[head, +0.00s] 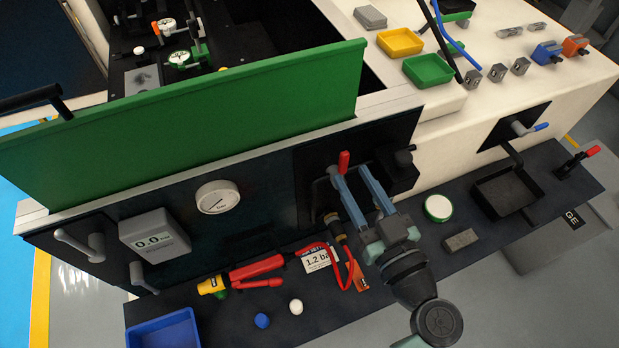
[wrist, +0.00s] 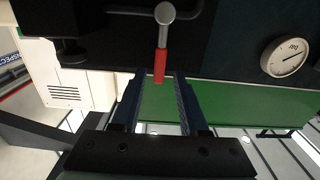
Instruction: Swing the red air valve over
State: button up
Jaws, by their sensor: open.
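The red air valve shows as a red handle (head: 344,160) on the dark front panel, pointing up in the head view. In the wrist view the red handle (wrist: 160,66) hangs from a grey round pivot (wrist: 164,13). My gripper (head: 351,173) is open in front of the panel, its two blue-grey fingers reaching toward the handle. In the wrist view the handle's red end lies between the fingertips of my gripper (wrist: 160,77), with a gap to each side. I cannot tell how deep it sits between them. The fingers hide the valve's lower part in the head view.
A round gauge (head: 217,198) and a display box (head: 155,236) are on the panel at left. The shelf holds a red-and-yellow tool (head: 246,273), a blue tray (head: 163,330), a green-rimmed disc (head: 438,208) and a black tray (head: 506,193). Another red-handled lever (head: 578,162) stands far right.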

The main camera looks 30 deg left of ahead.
aim_at(345, 166)
jog(key=shift+p+x, duration=0.35)
jog(key=shift+x, duration=0.8)
jog(key=shift+w+a, duration=0.1)
jog(key=shift+w, duration=0.05)
jog(key=shift+b, duration=0.3)
jog(key=shift+w+a+b, duration=0.2)
jog(key=shift+a+b, duration=0.05)
jog(key=shift+b, duration=0.05)
jog(key=shift+c, duration=0.3)
grip_shut()
